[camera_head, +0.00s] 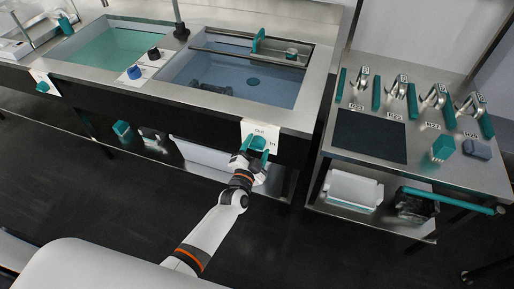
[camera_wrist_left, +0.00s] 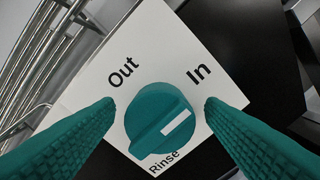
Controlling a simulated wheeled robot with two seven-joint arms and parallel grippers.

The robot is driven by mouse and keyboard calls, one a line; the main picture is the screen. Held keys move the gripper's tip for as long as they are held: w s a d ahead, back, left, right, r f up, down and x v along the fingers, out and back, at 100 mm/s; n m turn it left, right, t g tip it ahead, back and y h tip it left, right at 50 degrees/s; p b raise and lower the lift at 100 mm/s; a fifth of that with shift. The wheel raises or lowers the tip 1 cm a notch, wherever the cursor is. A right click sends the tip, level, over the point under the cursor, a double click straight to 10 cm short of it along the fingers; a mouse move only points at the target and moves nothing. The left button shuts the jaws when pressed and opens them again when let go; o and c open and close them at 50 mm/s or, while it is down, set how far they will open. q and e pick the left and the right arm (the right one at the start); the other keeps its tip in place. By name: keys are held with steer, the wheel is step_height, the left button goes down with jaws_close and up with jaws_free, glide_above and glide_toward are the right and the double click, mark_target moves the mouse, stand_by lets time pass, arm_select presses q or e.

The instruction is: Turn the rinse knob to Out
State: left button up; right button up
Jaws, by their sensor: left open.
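The rinse knob (camera_wrist_left: 160,118) is a round teal knob on a white plate (camera_wrist_left: 85,95) marked Out, In and Rinse. Its white pointer slants up and right, toward the In side. In the head view the plate (camera_head: 252,128) is on the front of the right basin, and my gripper mostly hides the knob. My left gripper (camera_head: 254,146) is right at the knob. In the left wrist view its teal fingers (camera_wrist_left: 159,104) are open, one on each side of the knob, with gaps visible. My right gripper is not in view.
The right basin (camera_head: 190,112) holds bluish liquid; the left basin holds green liquid. Another white plate with a teal knob (camera_head: 42,87) is at the far left. A steel table (camera_head: 340,145) with labelled clamps stands at right. Dark floor is clear in front.

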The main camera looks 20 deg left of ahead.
arm_select(q)
steer(key=shift+w, duration=0.25)
steer(key=c, duration=1)
